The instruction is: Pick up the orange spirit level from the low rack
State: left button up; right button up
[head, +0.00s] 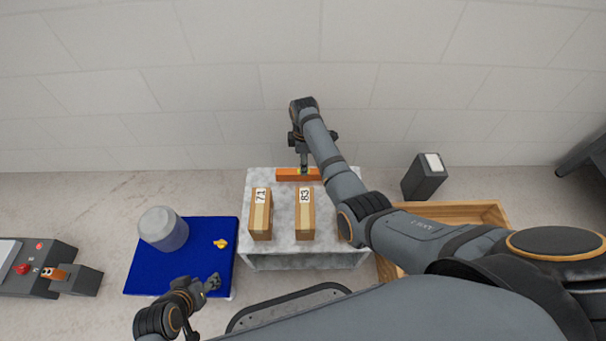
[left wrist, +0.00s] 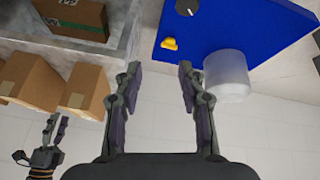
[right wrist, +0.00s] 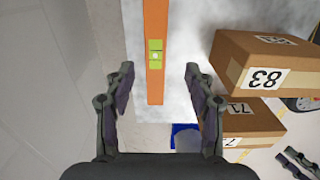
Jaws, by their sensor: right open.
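The orange spirit level (head: 290,174) lies flat along the back edge of the low rack's pale marbled top (head: 284,205). In the right wrist view the level (right wrist: 155,30) shows a yellow-green vial and runs between the finger lines. My right gripper (head: 303,172) is over the level from above, with its fingers open on either side of it (right wrist: 158,80). I cannot tell whether they touch it. My left gripper (head: 213,283) is open and empty, low in front of the blue mat; its spread fingers show in the left wrist view (left wrist: 160,70).
Boxes marked 71 (head: 260,215) and 83 (head: 305,215) stand on the rack in front of the level. A blue mat (head: 160,275) at left holds a translucent jar (head: 163,230) and a yellow piece (head: 220,243). A wooden tray (head: 470,212) and a dark box (head: 424,180) are at right.

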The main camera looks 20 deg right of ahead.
notch_tip(320, 180, down, 2)
jog(key=shift+w+f+b, duration=0.1)
jog(key=shift+b, duration=0.35)
jog(key=shift+d+f+b, duration=0.15)
jog(key=shift+f+b, duration=0.4)
jog(key=shift+f, duration=0.1)
pick_arm(q)
jog(key=w+a+r+t, duration=0.1)
jog(key=w+r+t, duration=0.5)
jog(key=w+r, duration=0.3)
jog(key=w+r+t, duration=0.6)
jog(key=w+r, duration=0.1)
jog(key=r, duration=0.5)
pick_arm(e)
jog(key=shift+w+f+b, duration=0.1)
jog(key=shift+f+b, duration=0.35)
jog(key=shift+f, duration=0.1)
jog(key=shift+d+f+b, duration=0.15)
jog(key=shift+f+b, duration=0.3)
jog(key=shift+f, duration=0.2)
jog(key=shift+f+b, duration=0.45)
jog(key=shift+f, duration=0.3)
pick_arm(q)
notch_tip(320, 180, up, 17)
jog(key=s+m+t, duration=0.1)
jog(key=s+t, duration=0.1)
jog(key=t, duration=0.6)
jog(key=shift+s+a+h, duration=0.15)
jog(key=shift+s+h, duration=0.1)
jog(key=shift+h, duration=0.05)
